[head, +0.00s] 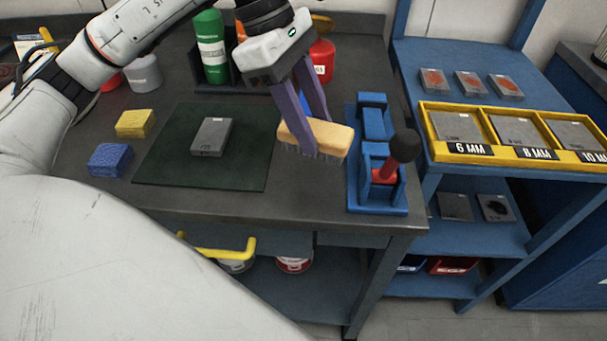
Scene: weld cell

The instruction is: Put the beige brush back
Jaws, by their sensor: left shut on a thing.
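My left gripper (308,136) is shut on the beige brush (323,139), a block with a beige wooden back and bristles pointing down. It holds the brush above the workbench, between the dark green mat and the blue holder. I cannot tell whether the brush touches anything below. My right gripper is not in view.
A grey metal block (212,136) lies on the green mat (176,173). A yellow sponge (136,123) and a blue sponge (110,160) lie left of it. A green bottle (211,48) and a red container (322,60) stand behind. A yellow tray (440,152) sits on the blue shelf at right.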

